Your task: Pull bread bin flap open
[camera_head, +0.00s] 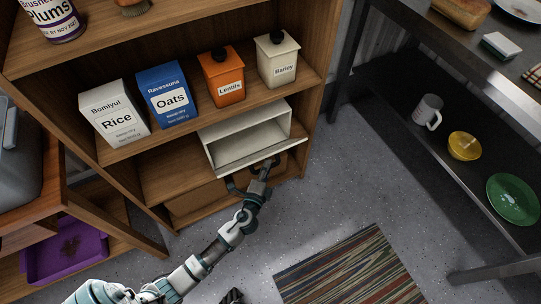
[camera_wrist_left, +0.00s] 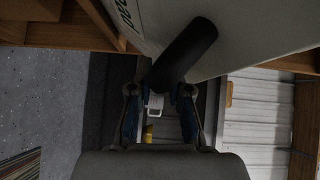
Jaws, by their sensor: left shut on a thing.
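The cream bread bin (camera_head: 246,132) stands on the middle shelf of the wooden unit, its front open and its inside showing. Its flap (camera_head: 262,150) is swung down and outward, sticking out past the shelf edge. In the left wrist view the flap (camera_wrist_left: 240,30) is a pale panel with partly cut-off lettering. A dark round bar handle (camera_wrist_left: 186,52) crosses it. My left gripper (camera_head: 264,168) is at the flap's front edge; its fingers (camera_wrist_left: 160,98) are shut on the handle. A dark piece at the bottom edge of the head view, probably my right gripper (camera_head: 232,296), is mostly cut off.
Rice (camera_head: 115,115), oats (camera_head: 167,95), lentils (camera_head: 222,78) and barley (camera_head: 277,60) containers stand on the shelf above. A metal table (camera_head: 440,110) with a mug (camera_head: 428,110) and bowls is at right. Open floor and a striped rug (camera_head: 350,270) lie in front.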

